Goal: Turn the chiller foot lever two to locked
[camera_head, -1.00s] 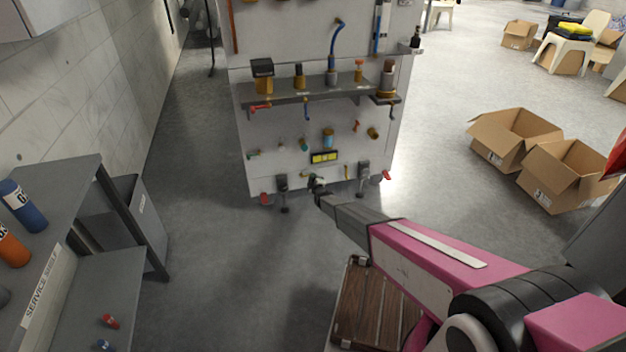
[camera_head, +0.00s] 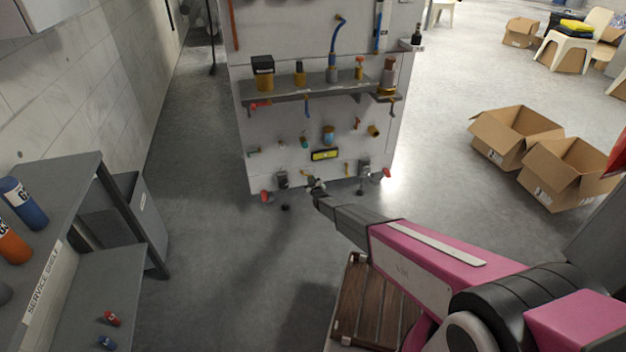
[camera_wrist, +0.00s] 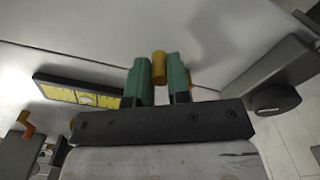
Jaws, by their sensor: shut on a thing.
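The chiller (camera_head: 270,135) is a pale upright cabinet with fittings on its front. My gripper (camera_head: 315,184) is low at its front, between the left foot bracket (camera_head: 282,179) and the right one (camera_head: 364,167). In the wrist view my gripper (camera_wrist: 159,80) has green fingers shut on a yellow, round-ended lever (camera_wrist: 159,64). Its lower part is hidden by the fingers. No marking shows whether this is lever two, or its locked position. Red handles show at the lower left (camera_head: 266,196) and lower right (camera_head: 386,173) corners.
A yellow label plate (camera_wrist: 85,91) is close to my fingers, with a grey bracket and black knob (camera_wrist: 272,98) on the other side. A service shelf (camera_head: 70,215) stands left; open cardboard boxes (camera_head: 515,135) lie right.

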